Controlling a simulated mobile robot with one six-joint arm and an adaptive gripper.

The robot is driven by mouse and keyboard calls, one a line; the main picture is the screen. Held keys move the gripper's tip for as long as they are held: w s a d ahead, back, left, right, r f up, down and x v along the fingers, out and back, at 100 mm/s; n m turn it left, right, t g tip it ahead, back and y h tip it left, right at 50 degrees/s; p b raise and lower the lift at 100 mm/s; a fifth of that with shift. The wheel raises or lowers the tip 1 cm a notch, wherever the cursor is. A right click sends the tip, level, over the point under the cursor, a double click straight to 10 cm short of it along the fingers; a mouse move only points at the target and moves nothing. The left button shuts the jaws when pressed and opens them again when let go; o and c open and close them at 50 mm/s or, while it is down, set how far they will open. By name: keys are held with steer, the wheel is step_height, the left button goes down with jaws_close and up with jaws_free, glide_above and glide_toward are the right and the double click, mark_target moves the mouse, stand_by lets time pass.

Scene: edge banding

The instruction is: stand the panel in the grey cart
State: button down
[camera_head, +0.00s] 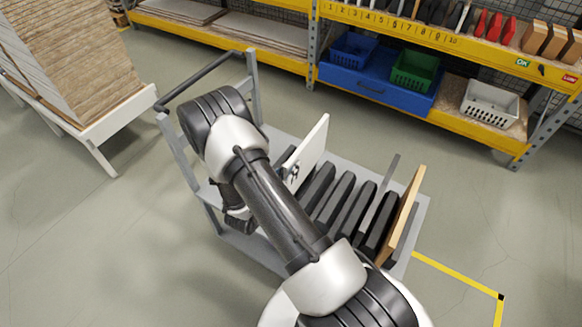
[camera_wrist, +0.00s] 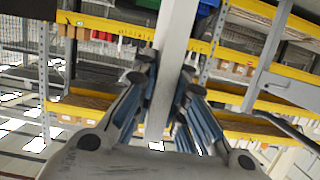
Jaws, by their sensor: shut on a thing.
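The white panel (camera_head: 312,145) is upright, slightly slanted in the picture, over the left end of the row of black slot blocks on the grey cart (camera_head: 417,218). My gripper (camera_head: 292,173) is shut on it, partly hidden behind my arm. In the wrist view, both fingers (camera_wrist: 166,88) press on the two faces of the panel (camera_wrist: 175,45), seen edge-on. The panel's lower edge is hidden, so I cannot tell whether it touches the cart's deck.
A wood-coloured panel (camera_head: 403,214) stands at the cart's right end. Black slot blocks (camera_head: 337,197) fill the middle. The cart's handle (camera_head: 205,76) rises at the left. A shelf (camera_head: 440,107) with blue, green and white bins stands behind. Stacked boards (camera_head: 70,55) are at far left.

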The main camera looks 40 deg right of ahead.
step_height(320, 180, down, 7)
steer(key=b, duration=0.4)
steer(key=shift+r, duration=0.15)
steer(key=shift+f, duration=1.55)
steer(key=c, duration=1.5)
jaws_free()
steer(key=shift+c, duration=0.2)
steer(key=shift+f, duration=0.1)
steer(key=v, duration=1.2)
